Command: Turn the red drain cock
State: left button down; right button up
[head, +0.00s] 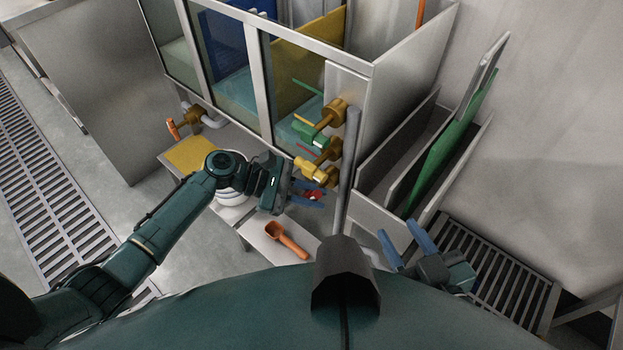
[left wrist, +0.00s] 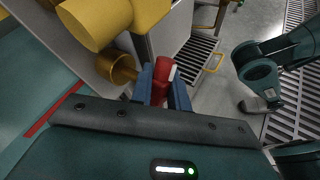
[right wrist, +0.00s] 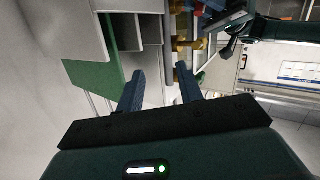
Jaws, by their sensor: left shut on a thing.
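The red drain cock (head: 313,195) is low at the front corner of the glass-sided tank, below the yellow-handled valve. My left gripper (head: 307,196) is shut on its red handle. In the left wrist view the red cock handle (left wrist: 164,78), with a white mark on its side, sits between the blue fingers (left wrist: 163,88), a brass fitting beside it. Its lower end is hidden by the fingers and gripper body. My right gripper (head: 405,246) is open and empty, right of the grey upright pipe; the right wrist view shows its fingers (right wrist: 160,92) apart.
Above the red cock are a yellow-handled valve (head: 315,172) and a green-handled valve (head: 309,136). An orange-handled valve (head: 173,128) is further left. An orange scoop (head: 285,238) lies on the low bench beside a white bucket (head: 233,200). A grey upright pipe (head: 348,175) stands close right.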

pick_arm(q)
jog(key=shift+r+m+y+p, duration=0.3)
jog(key=shift+y+p, duration=0.1)
jog(key=shift+p, duration=0.45)
jog(key=shift+f+t+y+p, duration=0.3)
jog(key=shift+y+p, duration=0.1)
jog(key=shift+p, duration=0.25)
pick_arm(e)
jog(key=shift+s+d+r+m+g+h, duration=0.25)
jog(key=shift+s+r+m+g, duration=0.1)
jog(key=shift+r, duration=0.2)
jog(key=shift+s+d+r+m+g+h, duration=0.15)
jog(key=shift+s+d+r+m+g, duration=0.15)
jog(key=shift+r, duration=0.2)
pick_arm(q)
jog(key=c, duration=1.4)
grip_release()
